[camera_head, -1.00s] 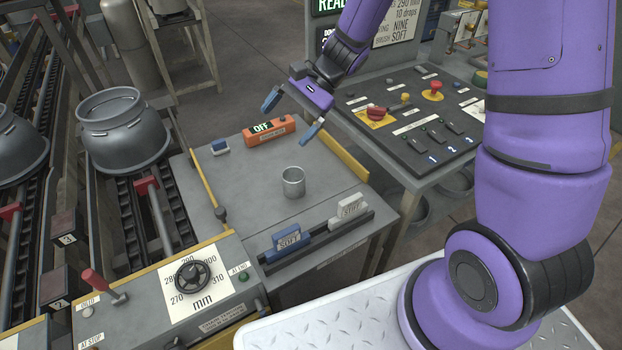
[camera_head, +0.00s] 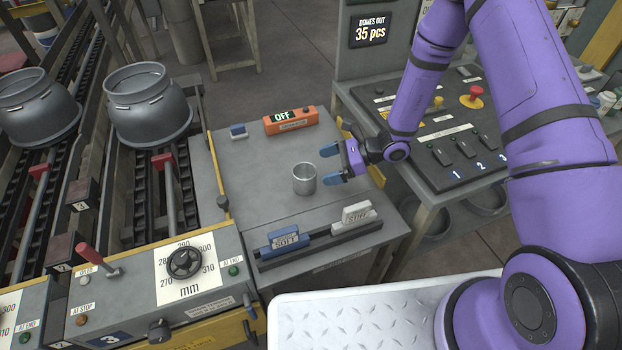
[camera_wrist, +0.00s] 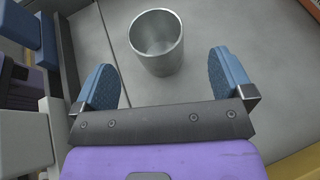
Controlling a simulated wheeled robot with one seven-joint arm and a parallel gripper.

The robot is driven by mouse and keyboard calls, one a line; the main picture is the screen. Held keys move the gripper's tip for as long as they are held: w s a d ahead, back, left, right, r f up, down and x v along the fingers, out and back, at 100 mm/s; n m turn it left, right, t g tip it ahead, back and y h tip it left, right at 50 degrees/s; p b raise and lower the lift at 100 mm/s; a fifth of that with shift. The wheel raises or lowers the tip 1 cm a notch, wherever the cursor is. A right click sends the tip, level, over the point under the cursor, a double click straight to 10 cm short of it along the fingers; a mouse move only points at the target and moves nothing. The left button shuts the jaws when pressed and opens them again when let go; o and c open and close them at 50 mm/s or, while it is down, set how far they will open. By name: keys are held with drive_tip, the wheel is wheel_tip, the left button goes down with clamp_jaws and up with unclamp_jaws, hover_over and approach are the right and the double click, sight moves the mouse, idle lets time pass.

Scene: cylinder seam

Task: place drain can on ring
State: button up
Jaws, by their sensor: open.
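The drain can (camera_head: 305,179) is a small open-topped metal cup standing upright on the grey bench top. In the wrist view the can (camera_wrist: 158,48) stands just ahead of the fingertips, roughly centred between them, and looks empty. My gripper (camera_head: 333,164) is open, with blue finger pads, low over the bench at the can's right side. In the wrist view the open jaws (camera_wrist: 165,78) have nothing between them. I cannot make out a ring for the can on the bench.
An orange box marked OFF (camera_head: 291,121) and a small blue-and-white block (camera_head: 239,131) lie behind the can. A rail (camera_head: 322,238) holding a blue SOFT block (camera_head: 286,239) and a white STIFF block (camera_head: 357,214) lies in front. A switch panel (camera_head: 453,158) stands to the right.

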sight(306, 173)
drive_tip(key=shift+s+x, duration=0.1)
drive_tip(key=shift+x, duration=1.65)
drive_tip(key=shift+s+x, duration=0.15)
drive_tip(key=shift+x, duration=1.55)
drive_tip(key=c, duration=1.1)
